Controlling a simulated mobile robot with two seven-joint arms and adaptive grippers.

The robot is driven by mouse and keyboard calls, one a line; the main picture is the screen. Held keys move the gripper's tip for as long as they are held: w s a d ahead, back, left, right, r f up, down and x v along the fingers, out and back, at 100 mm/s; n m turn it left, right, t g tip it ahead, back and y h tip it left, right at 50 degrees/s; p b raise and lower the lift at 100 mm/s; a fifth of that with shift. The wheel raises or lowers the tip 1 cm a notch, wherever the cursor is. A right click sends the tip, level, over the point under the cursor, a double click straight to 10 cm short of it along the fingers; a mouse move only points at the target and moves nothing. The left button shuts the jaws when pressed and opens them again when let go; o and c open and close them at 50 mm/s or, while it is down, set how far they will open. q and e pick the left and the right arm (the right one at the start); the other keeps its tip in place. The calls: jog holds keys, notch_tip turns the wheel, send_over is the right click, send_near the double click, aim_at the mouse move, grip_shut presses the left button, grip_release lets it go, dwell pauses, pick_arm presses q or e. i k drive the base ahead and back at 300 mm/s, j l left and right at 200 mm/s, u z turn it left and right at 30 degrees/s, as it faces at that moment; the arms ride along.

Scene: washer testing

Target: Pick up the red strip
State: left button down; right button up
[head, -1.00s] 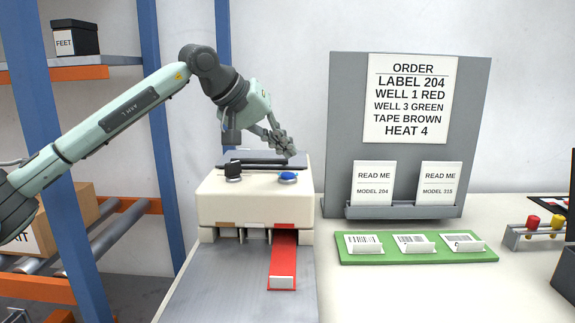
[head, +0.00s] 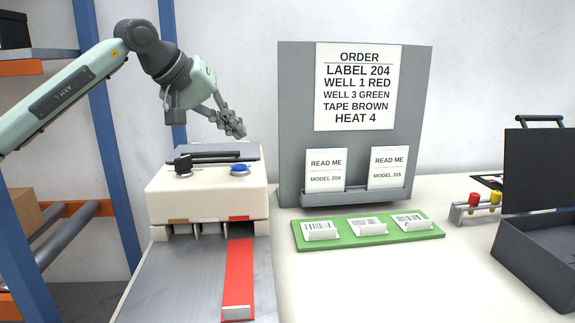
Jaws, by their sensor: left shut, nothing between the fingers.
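The red strip (head: 239,275) lies flat on the grey metal plate in front of the cream machine (head: 207,195). Its far end meets a slot in the machine's front, and a pale block (head: 237,312) sits on its near end. My left gripper (head: 238,130) is shut and empty, above the back right of the machine, well behind and above the strip. My right gripper is out of view.
The machine has a black knob (head: 183,165) and a blue button (head: 240,169) on top. To the right are a green tray (head: 370,248) with three white labels, a grey order board (head: 300,110) and a dark open box (head: 545,265). The table between tray and strip is clear.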

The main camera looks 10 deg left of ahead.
aim_at(238, 304)
jog(key=k+j, duration=1.2)
jog(key=k, duration=0.05)
